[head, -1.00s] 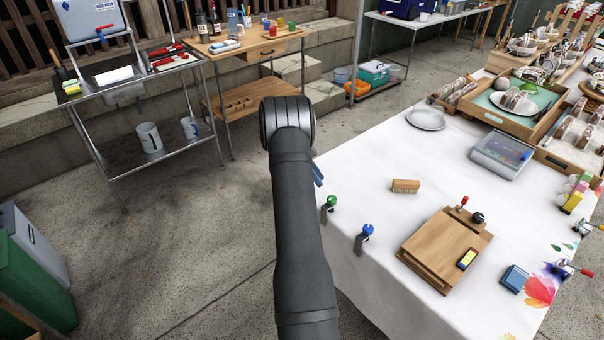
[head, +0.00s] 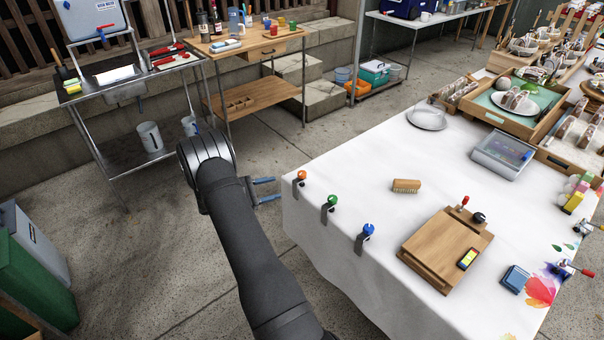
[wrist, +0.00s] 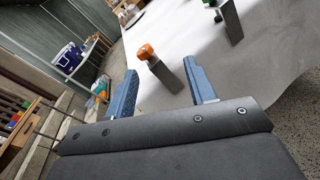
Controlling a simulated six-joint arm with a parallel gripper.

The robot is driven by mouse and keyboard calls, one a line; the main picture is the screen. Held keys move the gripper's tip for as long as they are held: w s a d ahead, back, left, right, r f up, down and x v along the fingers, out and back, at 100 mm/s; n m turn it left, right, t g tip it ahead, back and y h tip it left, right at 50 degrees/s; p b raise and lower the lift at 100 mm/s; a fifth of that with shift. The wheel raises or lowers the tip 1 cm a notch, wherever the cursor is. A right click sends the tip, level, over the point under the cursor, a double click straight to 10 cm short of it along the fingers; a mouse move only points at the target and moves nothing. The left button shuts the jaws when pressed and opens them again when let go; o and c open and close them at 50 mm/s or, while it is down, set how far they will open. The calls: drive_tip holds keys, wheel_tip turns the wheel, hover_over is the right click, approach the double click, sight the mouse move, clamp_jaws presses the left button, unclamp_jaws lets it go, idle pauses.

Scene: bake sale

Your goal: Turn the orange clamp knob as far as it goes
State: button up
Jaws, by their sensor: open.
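The orange clamp knob (head: 301,175) tops a dark clamp on the left edge of the white-covered table (head: 340,170). It is the leftmost of three clamps along that edge. In the wrist view the orange knob (wrist: 146,52) shows between and beyond the two blue fingers, nearer the left finger. My gripper (head: 266,190) is just left of the table edge in the head view, its blue fingers pointing right toward the clamp. It is open and empty in the wrist view (wrist: 165,90), and apart from the knob.
A green-knobbed clamp (head: 333,200) and a blue-knobbed clamp (head: 368,230) stand along the same edge. The ground left of the table is clear near my arm.

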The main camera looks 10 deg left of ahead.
sight(302, 172)
drive_tip(key=w+d+n+t, duration=0.1)
drive_tip(key=w+d+n, duration=0.1)
drive_tip(key=w+d, duration=0.1)
drive_tip(key=w+d+n+t, duration=0.1)
drive_tip(key=w+d+n, duration=0.1)
drive_tip(key=w+d, duration=0.1)
drive_tip(key=w+d+n+t+y, duration=0.1)
drive_tip(key=w+d+n, duration=0.1)
drive_tip(key=w+d, duration=0.2)
drive_tip(key=shift+f, duration=0.4)
drive_tip(key=c, duration=0.9)
